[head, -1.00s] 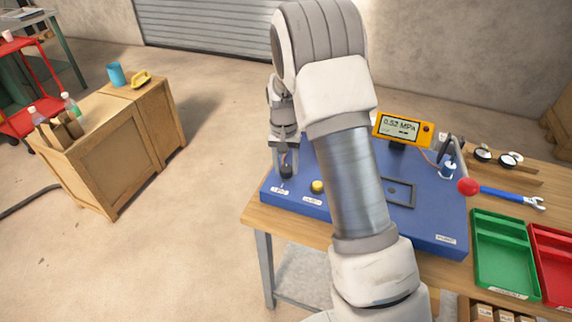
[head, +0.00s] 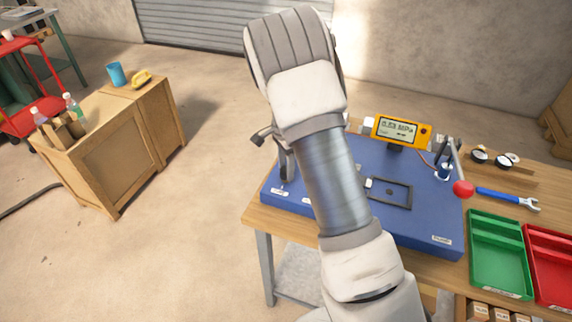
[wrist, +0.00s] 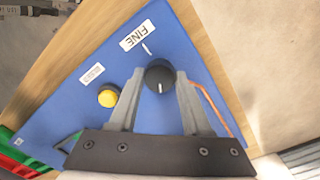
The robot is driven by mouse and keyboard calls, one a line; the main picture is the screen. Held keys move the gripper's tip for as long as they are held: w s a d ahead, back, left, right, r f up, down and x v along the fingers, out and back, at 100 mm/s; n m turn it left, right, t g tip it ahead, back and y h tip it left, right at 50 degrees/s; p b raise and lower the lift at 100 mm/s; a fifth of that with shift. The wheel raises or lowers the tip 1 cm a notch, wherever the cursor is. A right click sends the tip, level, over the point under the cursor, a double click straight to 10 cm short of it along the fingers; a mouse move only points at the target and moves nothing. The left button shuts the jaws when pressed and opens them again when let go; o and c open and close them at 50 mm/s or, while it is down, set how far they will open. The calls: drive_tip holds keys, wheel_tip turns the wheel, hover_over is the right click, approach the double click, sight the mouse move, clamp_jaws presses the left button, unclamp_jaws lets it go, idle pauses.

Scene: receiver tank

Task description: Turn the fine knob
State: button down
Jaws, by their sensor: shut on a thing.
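The fine knob (wrist: 158,76) is black and round with a white line. It stands on the blue panel (wrist: 70,125) beside a label reading FINE (wrist: 137,35). My gripper (wrist: 160,73) has one finger on each side of the knob and is shut on it. In the wrist view the knob's white line points towards my palm, away from the white tick on the panel near the label. In the head view my arm hides the knob and most of my gripper. The gauge (head: 401,131) shows an MPa reading, too blurred to read surely.
A yellow button (wrist: 108,96) sits close beside one finger. A red-tipped lever (head: 463,188), a blue wrench (head: 508,199), a green tray (head: 500,255) and a red tray (head: 550,262) lie to the right. Open floor lies left of the bench.

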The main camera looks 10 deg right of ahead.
drive_tip(key=m+p, duration=0.2)
drive_tip(key=m, duration=0.5)
drive_tip(key=shift+r+p, duration=0.1)
drive_tip(key=shift+p, duration=0.25)
drive_tip(key=m+p, duration=0.1)
drive_tip(key=m, duration=0.2)
drive_tip(key=shift+m, duration=0.4)
drive_tip(key=shift+m+y+p, duration=0.3)
drive_tip(key=shift+m+p, duration=0.55)
drive_tip(key=shift+m, duration=0.75)
drive_tip(key=shift+c, duration=1.8)
unclamp_jaws()
